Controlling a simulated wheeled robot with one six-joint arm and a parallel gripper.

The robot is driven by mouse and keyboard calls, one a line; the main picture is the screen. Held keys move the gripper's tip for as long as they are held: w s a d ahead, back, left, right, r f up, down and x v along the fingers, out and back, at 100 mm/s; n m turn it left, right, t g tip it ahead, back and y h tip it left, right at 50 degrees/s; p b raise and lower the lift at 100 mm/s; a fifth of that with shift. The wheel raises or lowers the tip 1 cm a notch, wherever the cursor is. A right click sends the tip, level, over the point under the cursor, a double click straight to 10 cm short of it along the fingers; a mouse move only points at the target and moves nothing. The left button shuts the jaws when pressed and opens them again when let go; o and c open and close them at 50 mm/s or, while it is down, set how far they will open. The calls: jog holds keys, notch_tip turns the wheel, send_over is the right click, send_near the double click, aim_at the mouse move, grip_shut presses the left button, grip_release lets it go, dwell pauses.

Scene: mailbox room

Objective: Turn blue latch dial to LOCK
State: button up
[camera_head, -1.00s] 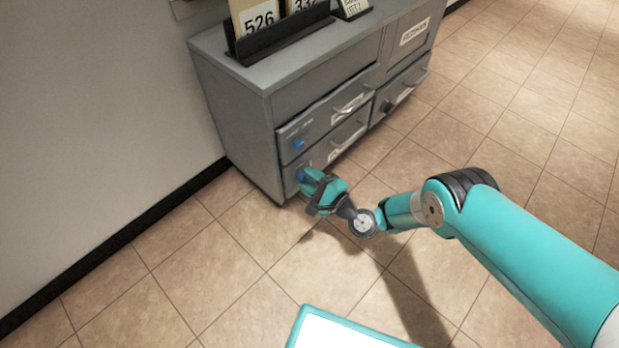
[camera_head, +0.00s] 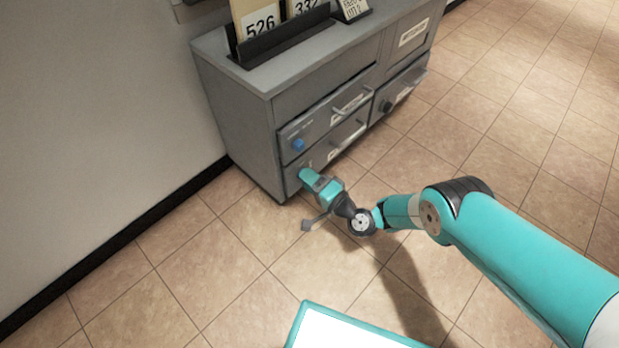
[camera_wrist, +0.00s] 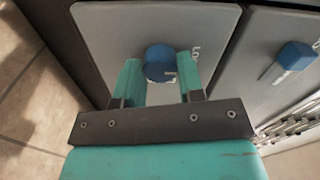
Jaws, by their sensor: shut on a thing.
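My gripper (camera_head: 308,177) is at the left end of the lower left drawer front (camera_head: 333,157) of the grey cabinet. In the wrist view its two teal fingers (camera_wrist: 160,82) stand on either side of a round blue dial (camera_wrist: 157,60), shut on it. A white mark shows on the dial's rim and small white lettering beside it; I cannot read the setting. In the head view my gripper hides this dial. A second blue dial (camera_head: 298,145) sits on the drawer above; it also shows at the right of the wrist view (camera_wrist: 296,56).
A dark rack (camera_head: 283,36) with numbered cards stands on the cabinet top (camera_head: 215,42). The tiled floor (camera_head: 230,265) in front is clear.

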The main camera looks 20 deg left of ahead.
jog(key=shift+w, duration=0.1)
dwell(0.3)
jog(key=o, duration=0.9)
jog(key=shift+p+v, duration=5.7)
jog(key=shift+v, duration=3.1)
jog(key=shift+a, duration=0.1)
